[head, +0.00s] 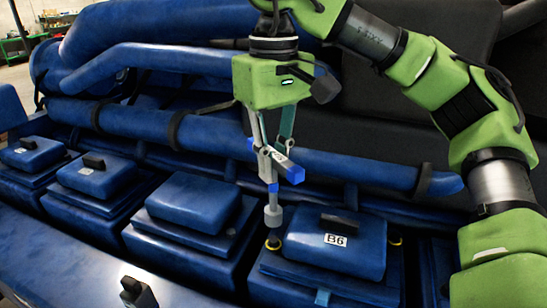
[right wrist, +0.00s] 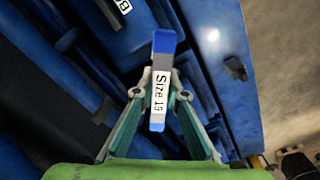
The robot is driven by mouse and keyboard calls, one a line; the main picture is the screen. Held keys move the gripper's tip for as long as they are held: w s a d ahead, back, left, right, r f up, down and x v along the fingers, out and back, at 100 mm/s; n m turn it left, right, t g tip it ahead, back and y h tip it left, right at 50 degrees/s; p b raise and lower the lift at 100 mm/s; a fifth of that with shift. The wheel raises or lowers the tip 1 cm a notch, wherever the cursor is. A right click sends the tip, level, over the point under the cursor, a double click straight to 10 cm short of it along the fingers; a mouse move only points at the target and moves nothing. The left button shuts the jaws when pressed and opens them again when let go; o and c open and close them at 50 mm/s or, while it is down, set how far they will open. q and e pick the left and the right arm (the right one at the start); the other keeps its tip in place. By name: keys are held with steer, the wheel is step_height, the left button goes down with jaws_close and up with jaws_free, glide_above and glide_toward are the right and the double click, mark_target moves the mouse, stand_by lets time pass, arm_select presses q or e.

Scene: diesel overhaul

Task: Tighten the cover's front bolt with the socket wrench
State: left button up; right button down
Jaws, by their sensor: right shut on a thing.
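My right gripper (head: 269,152) points down and is shut on the socket wrench (head: 273,213). The wrench has a grey and blue handle lying across the fingers, and its shaft and grey socket hang downward. In the right wrist view the wrench (right wrist: 161,85) reads "Size 19" between the fingertips (right wrist: 160,98). The blue cover (head: 345,262) labelled B6 is below and right of the socket. A bolt with a yellow ring (head: 273,243) is at the cover's left side, right under the socket end. I cannot tell whether they touch. My left gripper is out of view.
A second yellow-ringed bolt (head: 396,240) is at the cover's right side. Other blue covers (head: 195,202) stand in a row to the left. A thick blue pipe (head: 250,155) runs behind the wrench. A dark handle (head: 137,293) sticks up at the near ledge.

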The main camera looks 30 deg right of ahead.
steer(key=n, duration=0.3)
steer(key=shift+f, duration=0.2)
steer(key=n, duration=0.3)
steer(key=shift+f+n, duration=0.25)
steer(key=shift+n, duration=0.15)
step_height(320, 180, down, 3)
steer(key=shift+r+b, duration=0.2)
steer(key=shift+b, duration=0.55)
steer(key=shift+w+d+f, duration=0.1)
steer(key=shift+f, duration=0.25)
